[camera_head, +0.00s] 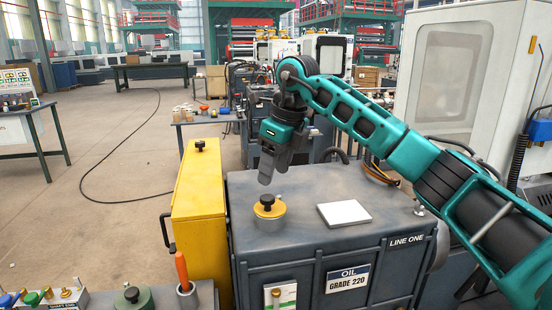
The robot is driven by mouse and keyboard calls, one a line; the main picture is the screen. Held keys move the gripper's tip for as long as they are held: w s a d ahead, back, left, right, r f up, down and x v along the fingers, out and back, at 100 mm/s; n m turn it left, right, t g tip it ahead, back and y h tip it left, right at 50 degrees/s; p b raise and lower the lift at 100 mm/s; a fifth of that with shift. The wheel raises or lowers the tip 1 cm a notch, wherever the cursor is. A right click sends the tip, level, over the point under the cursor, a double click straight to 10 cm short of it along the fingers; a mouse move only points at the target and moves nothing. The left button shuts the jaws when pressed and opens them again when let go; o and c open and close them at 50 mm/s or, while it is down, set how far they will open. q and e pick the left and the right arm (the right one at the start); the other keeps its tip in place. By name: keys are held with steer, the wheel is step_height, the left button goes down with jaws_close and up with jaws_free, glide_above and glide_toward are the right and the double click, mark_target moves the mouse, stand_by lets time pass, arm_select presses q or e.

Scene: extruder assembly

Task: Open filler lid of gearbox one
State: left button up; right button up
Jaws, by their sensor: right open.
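The gearbox (320,250) is a dark grey box marked "LINE ONE", with an "OIL GRADE 220" label on its front. On its top is the filler lid (269,210), a yellow disc with a black knob, seated on a short grey neck. My right gripper (267,178) is open and points down, just above the black knob and apart from it. Only the side of its fingers shows, so the gap between them is hidden. My left gripper is not in view.
A white square plate (344,213) lies on the gearbox top, right of the lid. A tall yellow cabinet (199,215) stands close on the left. An orange-handled tool (182,270) stands upright in a holder at the front left. The floor at left is open, crossed by a black cable.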

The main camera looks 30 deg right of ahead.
mark_target(268, 197)
steer(key=b+x, duration=0.1)
steer(key=x, duration=0.5)
steer(key=shift+w+f, duration=0.1)
steer(key=shift+f, duration=0.25)
steer(key=shift+r, duration=0.2)
steer(key=shift+p, duration=0.3)
steer(key=shift+f, duration=0.15)
steer(key=shift+c, duration=0.3)
steer(key=c, duration=0.6)
